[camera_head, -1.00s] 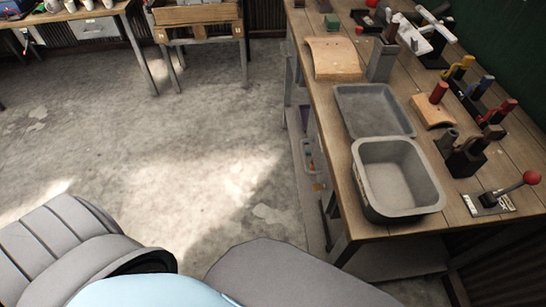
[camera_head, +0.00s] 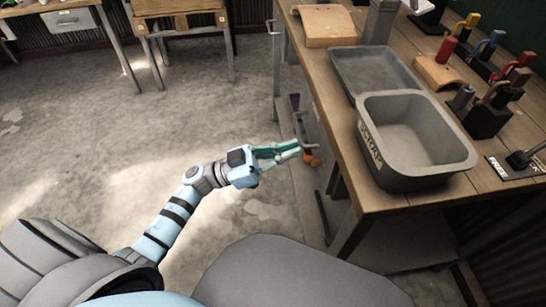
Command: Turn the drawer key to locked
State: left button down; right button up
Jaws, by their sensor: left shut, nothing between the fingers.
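I cannot make out a drawer key in the head view. A pale grey drawer-like front (camera_head: 68,19) shows under the bench at the top left, far from my grippers. My left gripper (camera_head: 293,151) has teal fingers and is shut and empty. It reaches right, over the floor, toward the near long side of the right-hand workbench (camera_head: 322,75), and appears below its top in the picture. A small orange thing (camera_head: 312,161) shows just beyond the fingertips; I cannot tell if they touch. My right gripper is not in view.
The workbench holds a deep grey bin (camera_head: 402,181), a shallow grey tray (camera_head: 350,62), a curved wooden block (camera_head: 327,25) and several levers with coloured handles. A wooden stand (camera_head: 180,17) is at the back. The concrete floor on the left is open.

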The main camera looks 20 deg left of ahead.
aim_at(317, 163)
pick_arm(q)
jog(key=d, duration=0.1)
jog(key=w+d+f+b, duration=0.1)
jog(key=w+d+b, duration=0.1)
jog(key=shift+d+f, duration=0.1)
jog(key=shift+f, duration=0.65)
jog(key=shift+f+b, duration=0.15)
jog(key=shift+b, duration=0.15)
